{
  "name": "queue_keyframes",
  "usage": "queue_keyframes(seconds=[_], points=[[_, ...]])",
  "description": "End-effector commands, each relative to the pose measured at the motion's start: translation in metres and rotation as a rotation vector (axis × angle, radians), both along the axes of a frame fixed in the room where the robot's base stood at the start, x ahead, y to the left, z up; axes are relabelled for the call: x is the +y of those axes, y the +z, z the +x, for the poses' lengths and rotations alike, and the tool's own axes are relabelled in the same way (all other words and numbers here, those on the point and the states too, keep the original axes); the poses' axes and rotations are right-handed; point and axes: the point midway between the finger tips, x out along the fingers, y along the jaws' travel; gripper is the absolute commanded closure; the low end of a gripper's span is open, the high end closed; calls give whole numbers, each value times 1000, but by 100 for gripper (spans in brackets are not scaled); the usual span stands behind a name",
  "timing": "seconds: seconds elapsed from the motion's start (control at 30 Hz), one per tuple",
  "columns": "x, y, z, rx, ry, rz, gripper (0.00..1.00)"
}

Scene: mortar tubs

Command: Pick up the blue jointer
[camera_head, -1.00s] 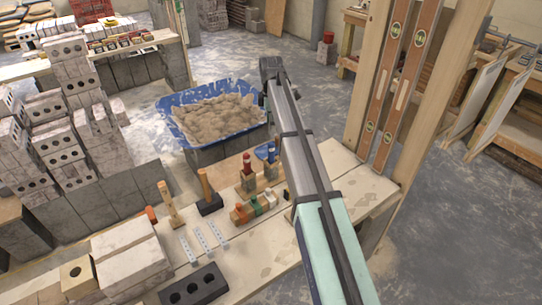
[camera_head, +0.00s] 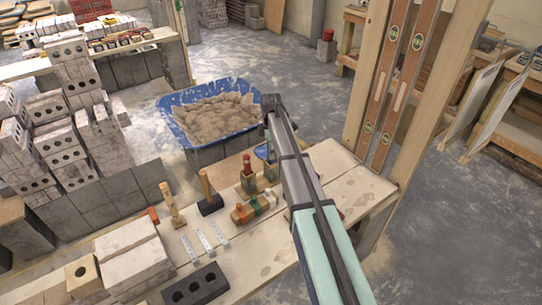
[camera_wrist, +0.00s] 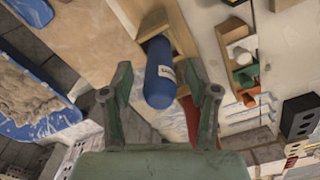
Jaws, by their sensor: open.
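The blue jointer shows in the wrist view as a thick blue handle (camera_wrist: 160,78) with a pale label, its far end at a wooden holder (camera_wrist: 150,22). In the head view a blue piece (camera_head: 264,152) shows beside my arm, partly hidden by it. My gripper (camera_wrist: 161,85) is open, with one finger on each side of the blue handle in the wrist view. I cannot tell whether the fingers touch it. In the head view my arm hides the gripper.
Red-handled tools (camera_head: 248,173) stand left of the blue piece. A holder with orange and green handles (camera_head: 254,207), a mallet (camera_head: 208,193) and a dark hollow block (camera_head: 195,288) are on the bench. A blue tub (camera_head: 220,136) of mortar stands behind. Wooden posts rise at right.

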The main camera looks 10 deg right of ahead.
Motion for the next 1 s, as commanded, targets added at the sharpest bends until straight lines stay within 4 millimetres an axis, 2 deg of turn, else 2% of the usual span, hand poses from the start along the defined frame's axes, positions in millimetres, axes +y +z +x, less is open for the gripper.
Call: queue_keyframes(seconds=[0.2,0.4,0.43,0.5,0.6,1.0], points=[[0,-22,0,0,0,0,40],[0,-24,0,-1,0,0,40],[0,-24,0,-1,0,0,44],[0,-24,0,-1,0,0,69],[0,-24,0,-1,0,0,100],[0,-22,0,-1,0,0,100]])
